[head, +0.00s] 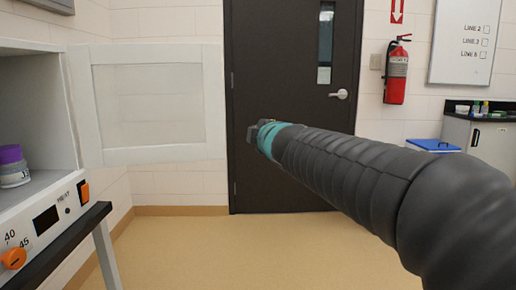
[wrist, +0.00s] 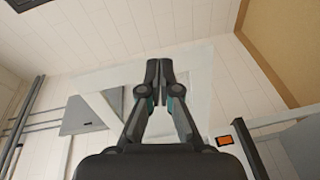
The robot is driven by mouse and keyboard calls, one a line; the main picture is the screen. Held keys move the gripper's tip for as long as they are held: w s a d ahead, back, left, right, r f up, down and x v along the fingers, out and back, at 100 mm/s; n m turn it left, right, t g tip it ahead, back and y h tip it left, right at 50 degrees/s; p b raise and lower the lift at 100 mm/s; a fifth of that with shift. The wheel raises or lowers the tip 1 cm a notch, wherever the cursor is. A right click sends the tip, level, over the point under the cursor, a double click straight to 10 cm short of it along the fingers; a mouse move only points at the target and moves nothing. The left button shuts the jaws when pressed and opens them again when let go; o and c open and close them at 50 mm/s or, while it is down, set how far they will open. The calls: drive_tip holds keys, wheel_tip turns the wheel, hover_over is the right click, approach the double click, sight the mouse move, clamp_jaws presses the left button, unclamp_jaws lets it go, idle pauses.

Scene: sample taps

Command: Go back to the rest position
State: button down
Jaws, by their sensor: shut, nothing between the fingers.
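My gripper (head: 262,133) is at the end of my dark sleeved arm, which reaches in from the right in the head view. It hangs in the air in front of the dark door and holds nothing. In the wrist view my gripper (wrist: 159,66) shows its two fingers together at the tips. Behind the fingers there is a pale translucent panel and a tiled wall.
At left, a white cabinet (head: 25,115) stands with its framed door (head: 150,101) swung open. A purple-capped jar (head: 13,167) is inside. A dark door (head: 255,60), a fire extinguisher (head: 396,75) and a blue-lidded box (head: 431,145) are farther back. The tan floor (head: 200,250) is clear.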

drive_tip(key=s+d+f+m+g+h, duration=0.3)
drive_tip(key=s+d+f+m, duration=0.15)
drive_tip(key=f, duration=0.45)
drive_tip(key=s+d+f+m+g+h, duration=0.2)
drive_tip(key=s+d+f+m, duration=0.3)
drive_tip(key=f, duration=0.3)
drive_tip(key=s+d+f+m+g, duration=0.2)
drive_tip(key=s+d+f+m, duration=0.1)
drive_tip(key=s, duration=0.5)
drive_tip(key=s+d+f+m+g, duration=0.1)
drive_tip(key=s+d+f+m, duration=0.2)
drive_tip(key=s, duration=0.6)
drive_tip(key=s+d+f+m+g, duration=0.2)
drive_tip(key=s+d+f+m, duration=0.1)
drive_tip(key=s+f, duration=0.3)
drive_tip(key=shift+s+f+m+g, duration=0.35)
drive_tip(key=shift+s+m, duration=0.2)
drive_tip(key=shift+s, duration=0.6)
